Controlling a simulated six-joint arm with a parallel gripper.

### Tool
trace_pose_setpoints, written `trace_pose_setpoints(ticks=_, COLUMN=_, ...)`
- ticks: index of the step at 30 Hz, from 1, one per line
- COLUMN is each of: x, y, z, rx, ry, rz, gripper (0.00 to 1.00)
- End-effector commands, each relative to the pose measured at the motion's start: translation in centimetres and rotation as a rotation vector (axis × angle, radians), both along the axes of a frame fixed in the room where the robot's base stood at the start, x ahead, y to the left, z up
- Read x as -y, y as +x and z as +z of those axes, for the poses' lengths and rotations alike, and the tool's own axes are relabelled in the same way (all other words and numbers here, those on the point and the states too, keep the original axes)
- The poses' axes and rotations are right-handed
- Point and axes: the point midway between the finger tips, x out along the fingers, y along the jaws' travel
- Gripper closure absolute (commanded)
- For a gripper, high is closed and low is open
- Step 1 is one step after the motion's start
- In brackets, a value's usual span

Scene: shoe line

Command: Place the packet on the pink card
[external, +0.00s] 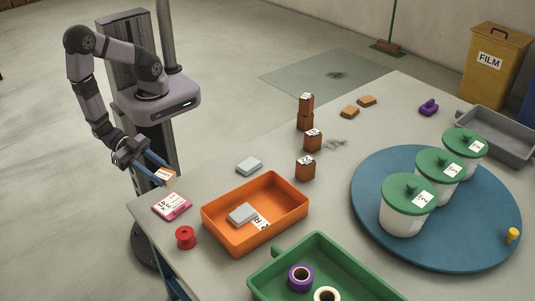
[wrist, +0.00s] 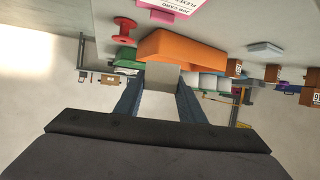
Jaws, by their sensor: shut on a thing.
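The wrist view shows a flat grey-beige face of what looks like the packet (wrist: 162,76) between the fingers (wrist: 158,95). The pink card (external: 172,206), with a white printed face, lies flat near the table's left corner, in front of and below the packet. Part of the card shows at the top of the wrist view (wrist: 172,8). I see no packet on it.
A red spool (external: 185,237) and an orange tray (external: 222,238) holding a grey packet stand near the card. Another grey packet (external: 249,166) lies behind the tray. A green tray (external: 318,241) and a blue turntable (external: 480,220) with white tubs are farther right.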

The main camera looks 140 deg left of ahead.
Motion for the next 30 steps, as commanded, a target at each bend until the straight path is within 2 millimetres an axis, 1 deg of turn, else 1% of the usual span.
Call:
trace_pose_setpoints(ticks=9, x=0.0, y=0.0, z=-4.2, rx=-0.001, ry=0.006, rz=-0.002, gripper=0.89)
trace_pose_setpoints(ticks=12, x=0.0, y=0.0, z=-5.1, rx=0.000, ry=0.003, rz=-0.002, gripper=0.89)
trace_pose_setpoints(ticks=15, x=0.0, y=0.0, z=-5.5, rx=0.001, ry=0.001, rz=-0.003, gripper=0.89)
trace_pose_setpoints(ticks=20, x=0.0, y=0.0, z=-5.7, rx=0.001, ry=0.001, rz=-0.003, gripper=0.89)
trace_pose_setpoints(ticks=22, x=0.0, y=0.0, z=-6.1, rx=0.001, ry=0.001, rz=-0.003, gripper=0.89)
trace_pose_setpoints(ticks=30, x=0.0, y=0.0, z=-9.1, rx=0.000, ry=0.003, rz=-0.002, gripper=0.89)
